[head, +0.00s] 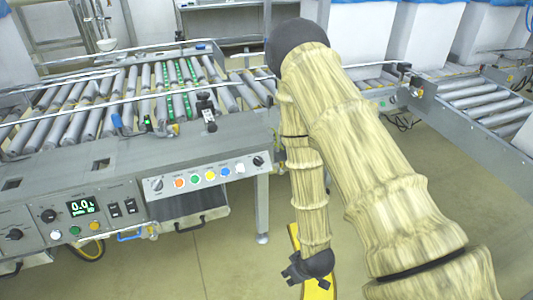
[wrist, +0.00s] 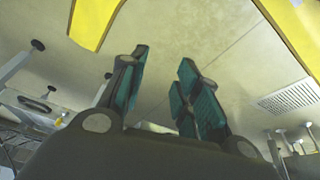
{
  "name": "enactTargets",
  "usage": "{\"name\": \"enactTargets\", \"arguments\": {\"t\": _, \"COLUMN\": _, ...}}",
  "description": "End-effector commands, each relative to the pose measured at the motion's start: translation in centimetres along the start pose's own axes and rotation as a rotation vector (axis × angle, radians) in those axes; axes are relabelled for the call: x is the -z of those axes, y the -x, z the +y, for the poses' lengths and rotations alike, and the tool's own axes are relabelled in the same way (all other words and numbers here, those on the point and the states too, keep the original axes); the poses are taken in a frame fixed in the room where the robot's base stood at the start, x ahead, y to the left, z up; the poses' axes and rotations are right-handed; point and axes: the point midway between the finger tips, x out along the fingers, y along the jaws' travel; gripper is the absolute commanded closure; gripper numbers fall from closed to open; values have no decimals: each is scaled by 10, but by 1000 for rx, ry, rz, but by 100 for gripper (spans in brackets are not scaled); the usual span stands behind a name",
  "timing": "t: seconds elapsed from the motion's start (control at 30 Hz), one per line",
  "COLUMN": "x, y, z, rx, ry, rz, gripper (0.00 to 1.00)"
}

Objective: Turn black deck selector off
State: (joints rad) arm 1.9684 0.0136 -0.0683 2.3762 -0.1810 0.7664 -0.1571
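Several black rotary knobs sit on the conveyor's front panels; labels are too small to read, so I cannot tell which is the deck selector. One black knob (head: 258,161) is at the right end of the button strip, another knob (head: 157,184) at its left end. A third knob (head: 48,215) is left of the green display, and a further one (head: 15,234) is at the far left. My gripper (head: 308,272) hangs low, right of the panels and apart from them. In the wrist view, my gripper (wrist: 163,85) has its teal-padded fingers apart, with nothing between them.
The button strip has coloured buttons (head: 210,175). A lit display (head: 82,207) and two black rocker switches (head: 122,207) are on the left panel. Roller conveyors (head: 150,95) lie behind. A conveyor leg (head: 262,210) stands left of my arm. The floor (head: 240,265) in front is open.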

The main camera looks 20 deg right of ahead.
Motion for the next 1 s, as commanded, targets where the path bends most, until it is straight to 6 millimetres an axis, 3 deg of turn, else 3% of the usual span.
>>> {"name": "enactTargets", "arguments": {"t": 0.03, "x": 36, "y": 21, "z": 11, "rx": -9, "ry": 49, "rz": 58, "gripper": 68}}
{"name": "enactTargets", "arguments": {"t": 0.3, "x": 192, "y": 109, "z": 58, "rx": -74, "ry": 333, "rz": 330, "gripper": 68}}
{"name": "enactTargets", "arguments": {"t": 0.5, "x": 269, "y": 170, "z": 79, "rx": -130, "ry": 495, "rz": 466, "gripper": 68}}
{"name": "enactTargets", "arguments": {"t": 0.6, "x": 289, "y": 188, "z": 85, "rx": -149, "ry": 541, "rz": 501, "gripper": 68}}
{"name": "enactTargets", "arguments": {"t": 0.73, "x": 300, "y": 197, "z": 88, "rx": -160, "ry": 570, "rz": 522, "gripper": 68}}
{"name": "enactTargets", "arguments": {"t": 1.0, "x": 315, "y": 172, "z": 88, "rx": -160, "ry": 574, "rz": 525, "gripper": 68}}
